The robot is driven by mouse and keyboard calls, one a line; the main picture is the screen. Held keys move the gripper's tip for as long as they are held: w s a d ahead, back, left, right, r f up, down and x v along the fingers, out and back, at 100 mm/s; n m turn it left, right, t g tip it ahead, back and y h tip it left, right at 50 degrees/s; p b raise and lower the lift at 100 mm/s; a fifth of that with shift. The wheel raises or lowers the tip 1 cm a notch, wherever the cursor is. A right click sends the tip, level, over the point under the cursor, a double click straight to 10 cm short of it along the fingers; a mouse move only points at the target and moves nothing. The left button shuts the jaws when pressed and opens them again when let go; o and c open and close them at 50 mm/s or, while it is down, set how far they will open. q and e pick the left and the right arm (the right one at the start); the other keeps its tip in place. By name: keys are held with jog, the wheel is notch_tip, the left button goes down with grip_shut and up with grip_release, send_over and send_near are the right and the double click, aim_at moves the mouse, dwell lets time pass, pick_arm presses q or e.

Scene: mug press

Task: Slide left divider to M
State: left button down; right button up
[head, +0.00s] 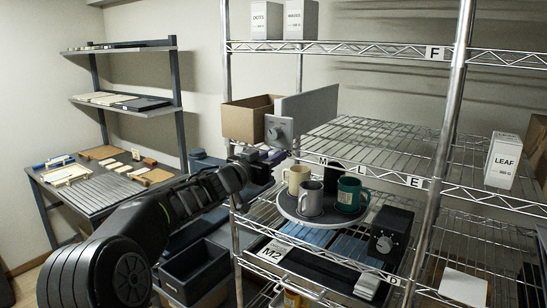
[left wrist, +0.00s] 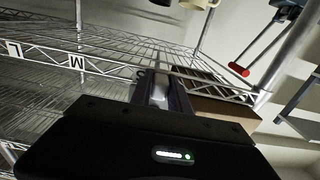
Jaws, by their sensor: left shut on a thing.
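The left divider (head: 312,112) is an upright grey panel on the wire shelf, with a grey knob plate (head: 279,131) at its front. It stands left of the M label (head: 323,161) on the shelf's front rail. My left gripper (head: 272,155) is at the divider's front lower end, shut on it; the contact is partly hidden. In the left wrist view a pale part of the divider (left wrist: 160,88) sits between the fingers, and the M label (left wrist: 77,62) is off to the left. My right gripper is not in view.
A cardboard box (head: 243,121) stands left of the divider. L (head: 360,170) and E (head: 413,181) labels continue rightward; the wire shelf (head: 385,140) there is largely clear. Below, a round tray (head: 322,219) holds several mugs, close to my left gripper. A metal post (head: 448,120) rises at right.

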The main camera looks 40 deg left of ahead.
aim_at(313, 160)
pick_arm(q)
jog(key=shift+d, duration=0.1)
jog(key=d+b, duration=0.4)
jog(key=d, duration=0.5)
jog(key=shift+w+d+f, duration=0.1)
jog(key=shift+d, duration=0.4)
jog(key=c, duration=1.3)
grip_release()
